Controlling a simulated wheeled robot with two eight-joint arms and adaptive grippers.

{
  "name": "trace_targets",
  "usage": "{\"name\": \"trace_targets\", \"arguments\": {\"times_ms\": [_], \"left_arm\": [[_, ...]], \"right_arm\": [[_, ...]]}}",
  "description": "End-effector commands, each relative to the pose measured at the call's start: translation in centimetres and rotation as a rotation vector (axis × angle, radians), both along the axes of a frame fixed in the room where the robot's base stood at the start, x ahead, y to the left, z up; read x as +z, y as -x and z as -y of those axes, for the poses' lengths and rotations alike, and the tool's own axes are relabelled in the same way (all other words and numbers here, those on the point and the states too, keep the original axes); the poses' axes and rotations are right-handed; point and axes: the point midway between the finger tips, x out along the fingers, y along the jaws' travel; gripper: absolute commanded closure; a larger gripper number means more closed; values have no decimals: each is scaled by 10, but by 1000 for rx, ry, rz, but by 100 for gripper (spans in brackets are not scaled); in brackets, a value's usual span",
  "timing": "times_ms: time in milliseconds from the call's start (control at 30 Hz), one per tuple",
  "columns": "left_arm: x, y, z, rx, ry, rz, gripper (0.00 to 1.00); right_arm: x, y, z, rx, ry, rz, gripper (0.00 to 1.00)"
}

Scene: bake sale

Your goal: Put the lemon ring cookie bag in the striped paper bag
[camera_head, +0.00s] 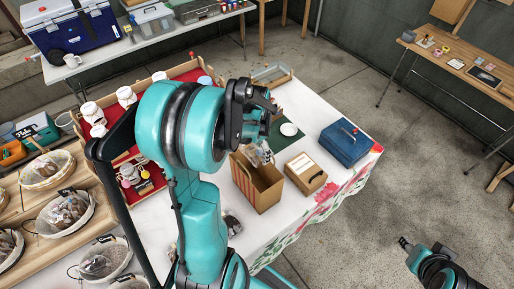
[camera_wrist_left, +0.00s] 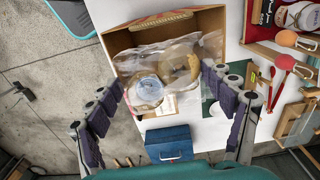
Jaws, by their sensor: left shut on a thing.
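The striped paper bag (camera_head: 257,187) stands open and upright on the white-covered table. It also shows in the left wrist view (camera_wrist_left: 118,40). A clear cookie bag (camera_head: 259,154) with a pale label and round, ring-like contents is at its mouth; I cannot read the label. In the left wrist view the cookie bag (camera_wrist_left: 165,78) lies between the fingers of my left gripper (camera_wrist_left: 163,92), which is shut on it. The left gripper (camera_head: 258,115) is above the paper bag. My right gripper (camera_head: 405,243) is at the lower right, away from the table; its finger state is unclear.
A brown box (camera_head: 305,175) and a blue box (camera_head: 345,143) stand right of the paper bag. A red-lined tray (camera_head: 150,185) with jars is to its left. Baskets of bagged goods (camera_head: 66,212) fill the wooden stand at left. Clear floor lies to the right.

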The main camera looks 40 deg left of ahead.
Motion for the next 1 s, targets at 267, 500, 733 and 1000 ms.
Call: {"name": "trace_targets", "arguments": {"times_ms": [267, 500, 733, 1000], "left_arm": [[-33, 0, 0, 0, 0, 0, 32], [-58, 0, 0, 0, 0, 0, 32], [-82, 0, 0, 0, 0, 0, 32], [-111, 0, 0, 0, 0, 0, 32]], "right_arm": [[-25, 0, 0, 0, 0, 0, 60], [-44, 0, 0, 0, 0, 0, 60], [-61, 0, 0, 0, 0, 0, 60], [-82, 0, 0, 0, 0, 0, 60]]}}
